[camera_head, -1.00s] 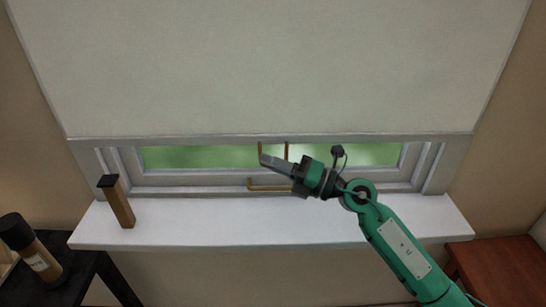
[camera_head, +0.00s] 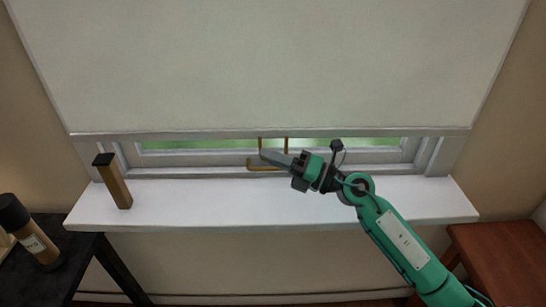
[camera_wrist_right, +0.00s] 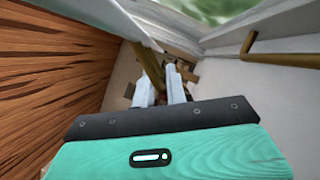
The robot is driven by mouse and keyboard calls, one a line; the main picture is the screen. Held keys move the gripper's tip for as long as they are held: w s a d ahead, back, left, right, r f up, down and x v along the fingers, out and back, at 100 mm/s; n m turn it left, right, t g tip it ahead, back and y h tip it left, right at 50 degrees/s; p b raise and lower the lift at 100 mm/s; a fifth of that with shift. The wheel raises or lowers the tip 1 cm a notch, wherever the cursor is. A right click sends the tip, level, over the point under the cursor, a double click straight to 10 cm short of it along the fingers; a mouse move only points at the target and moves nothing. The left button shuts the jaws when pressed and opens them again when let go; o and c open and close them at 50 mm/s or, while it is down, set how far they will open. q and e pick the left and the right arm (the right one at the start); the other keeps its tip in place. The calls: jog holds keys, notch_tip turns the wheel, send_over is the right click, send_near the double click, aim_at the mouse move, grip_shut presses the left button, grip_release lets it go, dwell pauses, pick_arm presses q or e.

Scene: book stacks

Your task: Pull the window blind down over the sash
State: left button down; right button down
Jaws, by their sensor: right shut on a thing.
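The pale window blind (camera_head: 270,65) hangs over most of the window. Its grey bottom bar (camera_head: 180,135) is near the lower part of the sash (camera_head: 190,158), with a narrow strip of green glass (camera_head: 200,146) showing below it. A brass pull (camera_head: 286,145) hangs from the bar on two thin posts. My right gripper (camera_head: 270,155) is shut on the pull, its fingertips covering the lower part. In the right wrist view the fingers (camera_wrist_right: 160,88) close around a brass piece (camera_wrist_right: 150,66). My left gripper is not in view.
A brass window handle (camera_head: 262,167) sits on the sash just below the fingers. A gold block with a black top (camera_head: 116,185) stands on the left of the white sill (camera_head: 290,205). A bottle (camera_head: 35,240) stands on a dark table at left; brown wooden furniture (camera_head: 495,255) is at right.

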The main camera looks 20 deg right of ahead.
jog(key=c, duration=1.5)
grip_release()
jog(key=shift+w+f, duration=0.1)
jog(key=shift+w, duration=0.1)
jog(key=shift+c, duration=0.2)
jog(key=shift+s, duration=0.1)
